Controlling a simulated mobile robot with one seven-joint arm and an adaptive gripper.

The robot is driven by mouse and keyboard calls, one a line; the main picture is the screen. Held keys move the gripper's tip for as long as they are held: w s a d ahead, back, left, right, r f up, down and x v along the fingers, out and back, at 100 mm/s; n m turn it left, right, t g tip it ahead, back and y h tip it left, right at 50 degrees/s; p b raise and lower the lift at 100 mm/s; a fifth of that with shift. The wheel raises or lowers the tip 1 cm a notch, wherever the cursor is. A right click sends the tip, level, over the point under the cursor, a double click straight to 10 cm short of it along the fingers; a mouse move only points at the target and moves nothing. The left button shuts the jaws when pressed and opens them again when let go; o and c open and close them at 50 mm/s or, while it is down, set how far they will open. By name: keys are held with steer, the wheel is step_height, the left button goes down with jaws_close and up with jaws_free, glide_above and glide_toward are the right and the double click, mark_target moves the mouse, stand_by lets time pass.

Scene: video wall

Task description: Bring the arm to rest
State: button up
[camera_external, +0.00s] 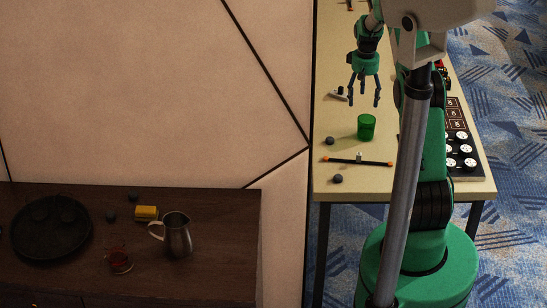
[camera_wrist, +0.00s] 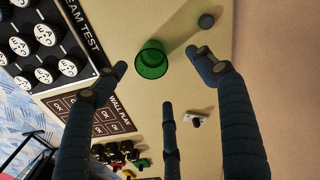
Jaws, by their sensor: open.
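My gripper (camera_external: 364,92) hangs fingers-down above the pale table (camera_external: 340,182), empty, with its fingers spread apart. In the wrist view my gripper (camera_wrist: 160,75) also shows its dark fingers apart with nothing between them. A green cup (camera_external: 366,127) stands on the table below and slightly in front of the fingers, apart from them. The cup also shows in the wrist view (camera_wrist: 151,62), beyond the fingertips.
A black panel (camera_external: 462,150) with round white-faced buttons lies along the table's right side. A dark bar with orange ends (camera_external: 358,161) and dark knobs (camera_external: 338,179) lie near the front. A metal pitcher (camera_external: 177,236) stands on the dark cabinet (camera_external: 225,210) at left.

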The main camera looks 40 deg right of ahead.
steer(key=s+a+r+n+t+h+p, duration=0.2)
steer(key=s+a+r+n, duration=0.15)
steer(key=a+r, duration=1.25)
steer(key=s+a+r+n+t+p, duration=0.1)
steer(key=s+a+r+n+p, duration=0.15)
steer(key=s+a+r, duration=0.65)
steer(key=s+a+r+n+t+p, duration=0.1)
steer(key=s+a+r+t+p, duration=0.3)
steer(key=a+r, duration=0.8)
steer(key=s+a+m+g+y+b, duration=0.1)
steer(key=s+a+m+y+b, duration=0.1)
steer(key=s+a+b, duration=0.7)
steer(key=s+a+m, duration=0.1)
steer(key=s+a, duration=0.7)
steer(key=shift+s+f+g, duration=0.25)
steer(key=shift+s+g, duration=0.05)
steer(key=shift+s, duration=0.1)
